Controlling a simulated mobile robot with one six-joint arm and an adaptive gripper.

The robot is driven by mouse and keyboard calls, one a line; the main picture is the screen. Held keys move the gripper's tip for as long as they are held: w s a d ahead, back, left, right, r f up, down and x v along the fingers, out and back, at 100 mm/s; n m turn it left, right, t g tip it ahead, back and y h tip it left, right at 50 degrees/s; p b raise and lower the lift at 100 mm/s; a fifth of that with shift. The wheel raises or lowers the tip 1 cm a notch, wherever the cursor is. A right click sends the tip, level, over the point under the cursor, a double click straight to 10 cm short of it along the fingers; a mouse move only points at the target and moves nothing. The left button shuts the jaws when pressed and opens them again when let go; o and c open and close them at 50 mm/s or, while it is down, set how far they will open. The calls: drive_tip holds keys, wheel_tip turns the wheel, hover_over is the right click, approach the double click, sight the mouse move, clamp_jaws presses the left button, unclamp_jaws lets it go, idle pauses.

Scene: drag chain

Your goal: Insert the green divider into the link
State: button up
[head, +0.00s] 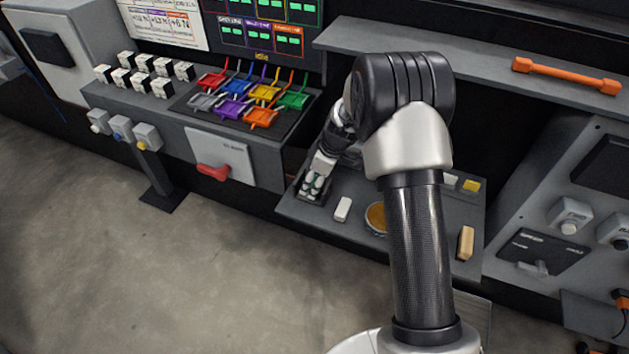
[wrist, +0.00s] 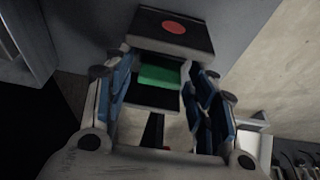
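My gripper (head: 313,184) hangs over the left side of the lower bench in the head view. In the wrist view my gripper (wrist: 158,100) has its two blue-padded fingers well apart. A small flat green piece (wrist: 158,77), which looks like the green divider, shows between the fingers. It lies against a dark part. A gap shows between it and the right finger. A dark block with a red dot (wrist: 174,28), possibly the link, sits just beyond the fingertips. Whether the green piece touches the block, I cannot tell. In the head view both are too small or hidden to make out.
A rack of coloured parts (head: 245,97) stands left of my gripper, with a green part (head: 295,100) at its right. The bench holds a white block (head: 342,209), a round amber dish (head: 376,216) and a tan block (head: 466,243). A shelf (head: 470,65) overhangs behind.

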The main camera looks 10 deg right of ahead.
drive_tip(key=shift+o, duration=0.4)
drive_tip(key=v, duration=1.2)
drive_tip(key=s+a+r+m+t+h, duration=0.1)
drive_tip(key=s+a+r+m, duration=0.1)
drive_tip(key=s+r, duration=0.55)
drive_tip(key=s+a+r+m, duration=0.1)
drive_tip(key=s+r+m, duration=0.2)
drive_tip(key=s+r, duration=0.45)
drive_tip(key=s+m+t+h, duration=0.1)
drive_tip(key=s+m, duration=0.4)
drive_tip(key=s, duration=1.4)
drive_tip(key=shift+m+t+h, duration=0.3)
drive_tip(key=shift+m+h, duration=0.1)
